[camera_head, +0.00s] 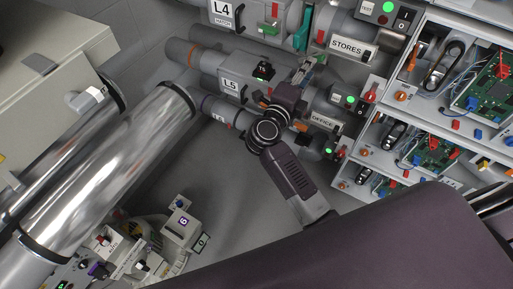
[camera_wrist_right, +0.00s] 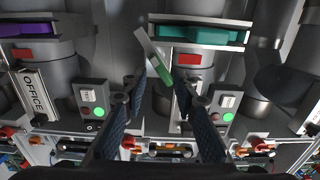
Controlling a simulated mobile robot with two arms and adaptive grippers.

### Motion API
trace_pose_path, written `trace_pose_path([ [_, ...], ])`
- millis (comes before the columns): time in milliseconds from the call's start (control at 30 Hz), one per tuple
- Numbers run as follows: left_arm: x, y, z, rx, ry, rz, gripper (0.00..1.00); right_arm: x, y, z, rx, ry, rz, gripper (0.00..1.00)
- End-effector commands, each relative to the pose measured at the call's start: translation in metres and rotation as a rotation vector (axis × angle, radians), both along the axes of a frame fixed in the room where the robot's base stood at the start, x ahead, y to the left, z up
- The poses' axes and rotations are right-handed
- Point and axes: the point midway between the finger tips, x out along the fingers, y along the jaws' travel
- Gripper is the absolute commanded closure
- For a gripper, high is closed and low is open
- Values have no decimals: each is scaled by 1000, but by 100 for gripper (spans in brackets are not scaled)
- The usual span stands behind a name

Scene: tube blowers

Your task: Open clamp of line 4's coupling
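Line 4's coupling, at the top of the head view beside the L4 label (camera_head: 224,12), carries a teal clamp (camera_head: 303,30). A teal clamp, apparently the same one, spans the pipe in the right wrist view (camera_wrist_right: 200,35). A tilted pale lever with a green end (camera_wrist_right: 155,57) stands at its left side. My right gripper (camera_head: 306,74) is just below the teal clamp in the head view. In the wrist view its two dark fingers (camera_wrist_right: 168,88) are apart, near the lever's green end. Whether they touch it I cannot tell. My left gripper is not in view.
The L5 pipe (camera_head: 231,84) runs beside line 4, partly hidden by my right arm. A purple clamp (camera_wrist_right: 28,30) is on the neighbouring pipe. Shelves with circuit boards (camera_head: 490,85) stand at right. A shiny metal tube (camera_head: 110,165) crosses the left. Grey floor lies between.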

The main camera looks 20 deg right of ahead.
Motion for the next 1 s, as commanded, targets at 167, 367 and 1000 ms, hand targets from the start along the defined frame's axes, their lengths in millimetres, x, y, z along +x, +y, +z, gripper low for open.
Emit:
trace_pose_path([
  [167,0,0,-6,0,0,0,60,-24,28,-2,4,2,0,73],
  [367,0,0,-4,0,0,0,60,-15,48,-21,-197,69,88,73],
  [1000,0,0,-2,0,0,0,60,2,114,-127,-606,316,430,73],
])
